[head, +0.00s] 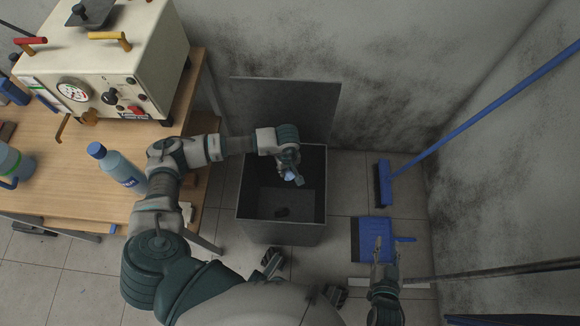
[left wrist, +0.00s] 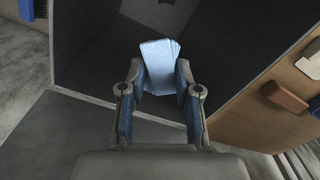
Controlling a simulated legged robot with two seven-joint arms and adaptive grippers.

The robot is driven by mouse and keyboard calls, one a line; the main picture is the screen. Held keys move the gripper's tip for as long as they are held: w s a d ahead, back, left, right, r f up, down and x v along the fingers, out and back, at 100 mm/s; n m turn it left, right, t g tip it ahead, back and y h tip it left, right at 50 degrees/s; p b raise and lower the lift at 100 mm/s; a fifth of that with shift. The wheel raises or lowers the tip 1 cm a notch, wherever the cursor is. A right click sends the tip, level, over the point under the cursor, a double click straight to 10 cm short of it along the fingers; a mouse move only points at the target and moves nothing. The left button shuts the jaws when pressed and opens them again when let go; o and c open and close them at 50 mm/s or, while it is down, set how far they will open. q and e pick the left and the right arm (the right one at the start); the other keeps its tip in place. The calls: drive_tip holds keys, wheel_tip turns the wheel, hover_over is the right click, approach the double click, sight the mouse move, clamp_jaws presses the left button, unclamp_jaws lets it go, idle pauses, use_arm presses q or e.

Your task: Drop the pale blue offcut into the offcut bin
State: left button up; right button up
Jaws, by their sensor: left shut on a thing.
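The pale blue offcut (left wrist: 162,66) is held between the fingertips of my left gripper (left wrist: 158,82) in the left wrist view. In the head view, a small pale part of the offcut (head: 289,176) shows at my left gripper (head: 290,172). The offcut bin (head: 283,232) is a dark grey open box with its lid (head: 290,105) raised against the wall. My left gripper is over the bin's opening, toward its right side. In the wrist view the dark bin interior lies behind the offcut. My right gripper (head: 384,250) is open and empty, low at the right.
A wooden bench (head: 70,185) stands at the left with a cream machine (head: 110,60) and a blue bottle (head: 120,168). A blue broom (head: 383,184) and blue dustpan (head: 370,240) are on the floor right of the bin.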

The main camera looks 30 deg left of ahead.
sight(289, 171)
use_arm(q)
drive_tip(key=shift+a, duration=0.2)
drive_tip(key=o, duration=0.9)
drive_tip(key=shift+d, duration=0.45)
drive_tip(key=shift+r, duration=0.2)
wheel_tip(289, 171, up, 12)
drive_tip(key=shift+f, duration=0.2)
